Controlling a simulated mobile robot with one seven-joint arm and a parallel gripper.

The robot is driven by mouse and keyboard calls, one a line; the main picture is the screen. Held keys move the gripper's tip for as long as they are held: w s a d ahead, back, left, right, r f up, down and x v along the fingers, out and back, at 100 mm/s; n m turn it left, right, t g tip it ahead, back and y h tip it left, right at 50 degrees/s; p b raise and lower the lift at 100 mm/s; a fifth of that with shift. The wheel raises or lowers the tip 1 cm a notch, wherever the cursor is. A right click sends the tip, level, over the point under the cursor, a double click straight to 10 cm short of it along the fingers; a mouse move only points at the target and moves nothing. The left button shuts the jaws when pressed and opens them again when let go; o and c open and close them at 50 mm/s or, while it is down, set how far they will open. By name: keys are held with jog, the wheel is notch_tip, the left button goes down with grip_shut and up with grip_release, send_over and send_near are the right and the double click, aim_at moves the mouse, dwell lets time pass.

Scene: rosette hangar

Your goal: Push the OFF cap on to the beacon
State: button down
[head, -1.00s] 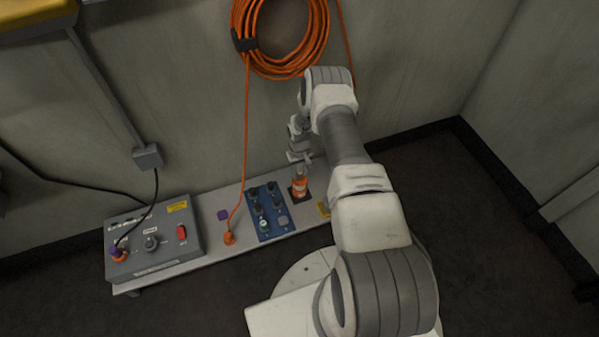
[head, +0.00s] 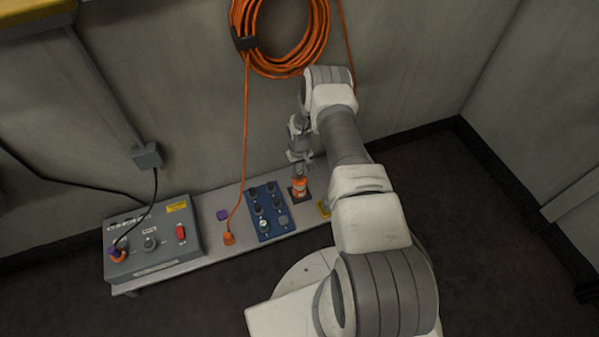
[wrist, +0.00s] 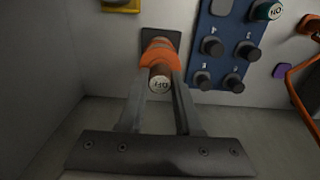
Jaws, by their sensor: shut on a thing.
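The OFF cap (wrist: 160,80) is dark brown with a pale end face marked OFF, seen in the wrist view. My gripper (wrist: 162,68) is shut on it, with one finger on each side. Directly beyond the cap is the orange beacon (wrist: 159,45), on a dark square pad. The cap lines up with the beacon's top; I cannot tell whether it is touching or seated. In the head view, my gripper (head: 299,170) points down just above the upright beacon (head: 299,189), and the cap is mostly hidden.
A blue board (head: 270,217) with several dark caps and a green ON cap (head: 264,226) lies left of the beacon on the bench (head: 213,235). A grey control box (head: 155,240), orange plug (head: 229,239) and yellow item (head: 324,208) are also there. The wall is close behind.

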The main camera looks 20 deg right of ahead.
jog(key=c, duration=0.5)
grip_release()
notch_tip(320, 180, up, 17)
jog(key=p, duration=0.6)
jog(key=shift+r, duration=0.2)
